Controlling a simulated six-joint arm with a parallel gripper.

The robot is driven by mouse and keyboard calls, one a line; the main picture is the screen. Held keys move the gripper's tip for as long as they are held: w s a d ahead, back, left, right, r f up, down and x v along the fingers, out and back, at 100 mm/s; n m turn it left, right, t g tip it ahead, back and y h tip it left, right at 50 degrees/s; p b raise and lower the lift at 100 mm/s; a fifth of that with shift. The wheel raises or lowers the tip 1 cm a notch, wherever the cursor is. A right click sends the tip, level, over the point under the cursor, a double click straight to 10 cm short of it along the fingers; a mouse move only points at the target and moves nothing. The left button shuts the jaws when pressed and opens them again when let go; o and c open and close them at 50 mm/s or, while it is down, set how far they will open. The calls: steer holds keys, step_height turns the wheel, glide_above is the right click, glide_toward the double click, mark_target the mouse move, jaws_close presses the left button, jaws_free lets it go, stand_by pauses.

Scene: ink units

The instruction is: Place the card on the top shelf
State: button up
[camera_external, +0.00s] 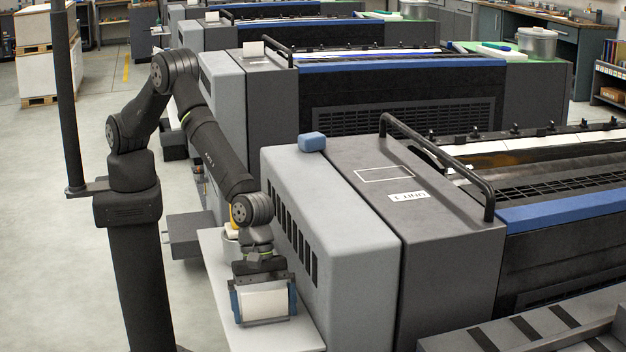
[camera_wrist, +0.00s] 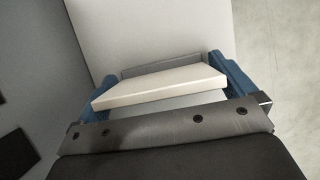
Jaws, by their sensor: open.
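My gripper (camera_external: 264,302) hangs low beside the vented side of the nearest unit, over a white ledge. Its two blue fingers are open, one on each side of a white card (camera_external: 263,300). In the wrist view, the card (camera_wrist: 160,89) appears as a pale flat slab between the blue fingers (camera_wrist: 168,88), slightly tilted. Whether the fingers touch its edges is unclear. The nearest unit's dark top (camera_external: 430,215) carries a white outlined rectangle and a UNIT 1 label. I cannot tell which surface is the top shelf.
A blue block (camera_external: 312,141) sits on the light grey housing (camera_external: 335,215). A black rail (camera_external: 440,155) stands up from the unit's top. A pale container (camera_external: 231,245) stands on the white ledge (camera_external: 285,337) behind my gripper. Open floor (camera_external: 50,220) lies to the left.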

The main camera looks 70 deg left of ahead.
mark_target(264, 291)
steer(key=v, duration=1.2)
steer(key=x, duration=1.2)
steer(key=shift+f, duration=0.25)
step_height(264, 291, up, 3)
steer(key=shift+f, duration=0.1)
steer(key=shift+r, duration=0.4)
steer(key=shift+r, duration=0.1)
